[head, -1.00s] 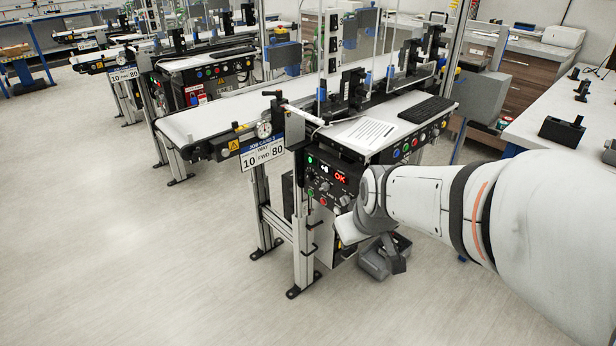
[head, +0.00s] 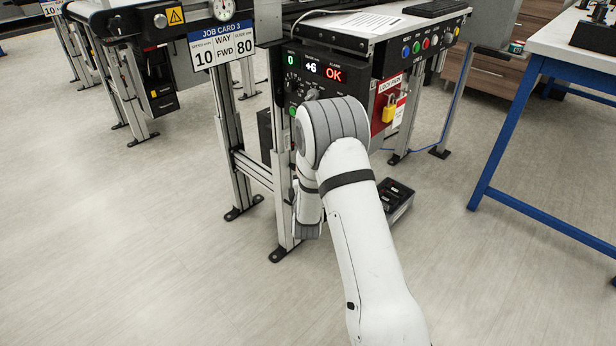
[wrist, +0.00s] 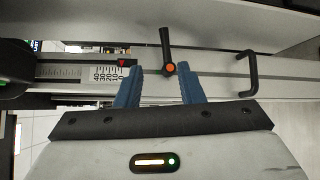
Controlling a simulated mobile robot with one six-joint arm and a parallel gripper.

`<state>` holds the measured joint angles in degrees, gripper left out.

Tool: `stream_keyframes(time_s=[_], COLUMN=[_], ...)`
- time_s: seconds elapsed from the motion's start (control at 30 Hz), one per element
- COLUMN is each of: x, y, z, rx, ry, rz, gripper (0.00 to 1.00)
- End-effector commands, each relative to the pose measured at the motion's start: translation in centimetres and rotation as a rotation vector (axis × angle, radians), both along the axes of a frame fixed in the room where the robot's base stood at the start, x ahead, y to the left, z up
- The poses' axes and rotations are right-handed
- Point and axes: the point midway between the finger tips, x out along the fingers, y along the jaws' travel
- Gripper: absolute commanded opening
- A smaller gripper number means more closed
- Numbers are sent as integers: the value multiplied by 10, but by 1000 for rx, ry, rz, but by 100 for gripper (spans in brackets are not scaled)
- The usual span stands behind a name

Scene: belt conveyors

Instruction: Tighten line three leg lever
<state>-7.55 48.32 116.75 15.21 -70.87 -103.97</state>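The leg lever (wrist: 165,45) shows in the wrist view as a black handle with an orange centre, pointing up in the picture from a metal leg rail (wrist: 215,88). My gripper (wrist: 158,68) has two blue fingers, spread apart. The lever's hub lies between the fingertips in the picture, nearer the right finger; I cannot tell whether they touch. A scale (wrist: 85,73) with a red pointer (wrist: 122,62) lies left of the lever. In the head view, my arm covers the gripper and lever beside the line three front leg (head: 279,170).
Job card 3 (head: 221,42) and a control panel (head: 318,70) reading +6 and OK are above the leg. A black handle (wrist: 250,70) is right of the lever. A blue-legged bench (head: 510,130) stands right. The front floor is clear.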

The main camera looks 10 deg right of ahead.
Motion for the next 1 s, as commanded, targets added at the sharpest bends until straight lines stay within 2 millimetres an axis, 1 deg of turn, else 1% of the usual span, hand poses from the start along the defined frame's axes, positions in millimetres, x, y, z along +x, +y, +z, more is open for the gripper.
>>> stream_keyframes(time_s=[0.03, 0.17, 0.27, 0.5, 0.6, 0.77, 1.0], x=[0, 7, 19, 58, 69, 78, 78], y=[-1, -6, -10, -20, -22, -23, -24], z=[-12, -17, -17, -19, -19, -18, -17], rx=[-24, -55, -56, -55, -54, -54, -54], ry=[-10, -29, -32, -30, -30, -28, -27], rz=[-4, -13, -17, -22, -22, -22, -22], gripper=[35, 35, 35, 35, 35, 35, 35])
